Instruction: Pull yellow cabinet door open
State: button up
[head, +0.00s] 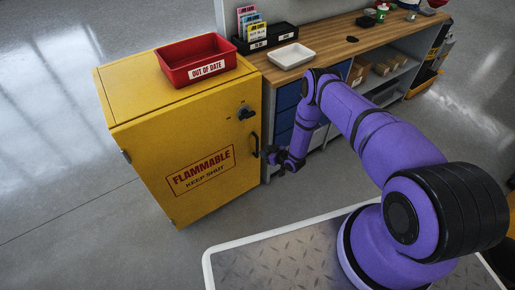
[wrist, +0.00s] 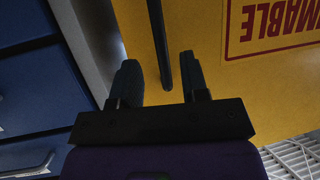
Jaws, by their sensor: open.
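The yellow cabinet (head: 130,95) stands on the floor, with its front door (head: 190,150) shut. The door bears a red "FLAMMABLE KEEP SHUT" label, seen upside down in the wrist view. A dark vertical handle (head: 256,145) is near the door's right edge, below a black latch knob (head: 246,113). My gripper (head: 268,156) is right beside the handle. In the wrist view my gripper (wrist: 160,65) is open, and the handle (wrist: 160,40) shows in the gap between its two fingers, closer to the right finger. I cannot tell whether either finger touches it.
A red "OUT OF DATE" bin (head: 198,62) sits on the cabinet. A workbench (head: 330,42) with blue drawers (head: 287,97) adjoins it on the right, holding a white tray (head: 291,56) and a black file holder (head: 268,38). The floor before the door is clear.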

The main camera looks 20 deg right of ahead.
send_over(257, 156)
jog(key=f, duration=0.2)
jog(key=shift+w+d+f, duration=0.15)
jog(key=shift+w+f, duration=0.2)
grip_shut()
